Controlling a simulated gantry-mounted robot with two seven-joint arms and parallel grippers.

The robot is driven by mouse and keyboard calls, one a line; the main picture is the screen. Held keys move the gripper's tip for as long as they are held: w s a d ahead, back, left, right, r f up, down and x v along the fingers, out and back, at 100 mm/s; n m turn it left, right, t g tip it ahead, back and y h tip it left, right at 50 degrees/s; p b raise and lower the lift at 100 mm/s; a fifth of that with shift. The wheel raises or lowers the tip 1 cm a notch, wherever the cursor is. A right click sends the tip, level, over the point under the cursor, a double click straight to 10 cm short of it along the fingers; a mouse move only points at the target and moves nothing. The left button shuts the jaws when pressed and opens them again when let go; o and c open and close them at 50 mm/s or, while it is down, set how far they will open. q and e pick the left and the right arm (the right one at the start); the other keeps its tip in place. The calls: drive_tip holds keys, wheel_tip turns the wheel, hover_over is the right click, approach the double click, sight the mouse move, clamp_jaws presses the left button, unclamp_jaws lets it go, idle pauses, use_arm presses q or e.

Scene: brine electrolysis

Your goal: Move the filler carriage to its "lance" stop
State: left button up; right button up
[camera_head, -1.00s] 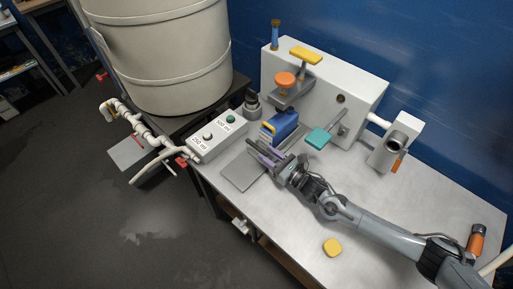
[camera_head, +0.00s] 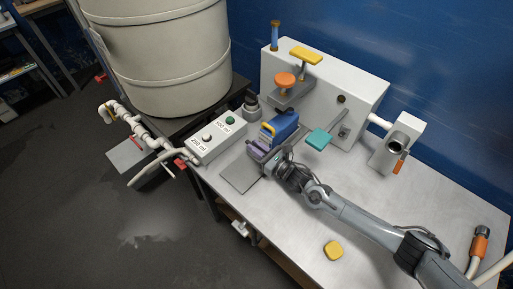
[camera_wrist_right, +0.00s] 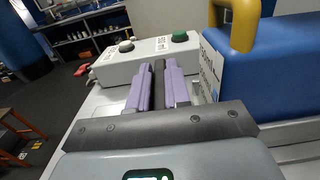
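The filler carriage appears to be the blue block with a yellow handle (camera_head: 285,124), on the table before the white machine; the labels do not confirm this. In the right wrist view the blue block (camera_wrist_right: 262,72) is large at the right, and its yellow handle (camera_wrist_right: 243,22) arches above. My right gripper (camera_head: 259,152) is at the block's near left side. Its purple fingers (camera_wrist_right: 159,88) are close together beside the block, with only dark pads between them and nothing visibly held. They are not around the handle. My left gripper is not in view.
A white box (camera_head: 216,138) with a green and a pale button, marked 250 ml and 500 ml, stands left of the gripper. The white machine (camera_head: 355,95) carries an orange knob (camera_head: 285,79) and a teal paddle (camera_head: 319,139). A yellow block (camera_head: 333,248) lies on the open table.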

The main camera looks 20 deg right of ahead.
sight(265, 141)
clamp_jaws()
drive_tip(key=shift+d, duration=0.1)
drive_tip(key=d, duration=0.1)
drive_tip(key=w+d+b, duration=0.1)
drive_tip(key=w+d, duration=0.1)
drive_tip(key=d, duration=0.1)
drive_tip(key=shift+f+b, duration=0.1)
drive_tip(key=shift+b, duration=0.3)
drive_tip(key=shift+s+a, duration=0.1)
drive_tip(key=shift+a, duration=0.05)
drive_tip(key=shift+o, duration=0.8)
unclamp_jaws()
drive_tip(key=o, duration=0.4)
drive_tip(key=shift+d, duration=0.2)
drive_tip(key=shift+c, duration=0.2)
drive_tip(key=shift+a, duration=0.1)
drive_tip(key=shift+a, duration=0.1)
